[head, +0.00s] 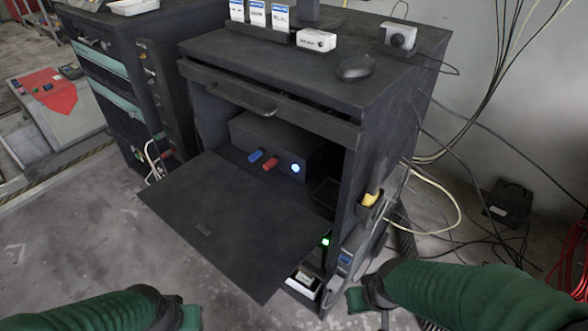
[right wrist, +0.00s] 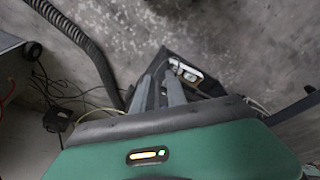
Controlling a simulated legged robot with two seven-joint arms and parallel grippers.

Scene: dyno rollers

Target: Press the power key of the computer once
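The computer (head: 252,143) is a dark box inside the open black cabinet. On its front is a round key glowing blue-white (head: 295,169). A blue stick (head: 256,156) and a red stick (head: 270,164) protrude from the front, left of the key. My left gripper (head: 190,318) is at the bottom left, in front of and below the cabinet's lowered door, away from the computer. My right gripper (head: 356,299) is low by the cabinet's front right corner, also away from the key. Its grey fingers (right wrist: 160,88) show in the right wrist view; their gap is unclear.
The lowered door (head: 220,215) juts out before the computer. A green light (head: 326,241) glows below. A mouse (head: 354,68) and small boxes stand on the cabinet top (head: 225,42). Cables (head: 470,130) hang at the right. Floor (head: 90,230) at the left is clear.

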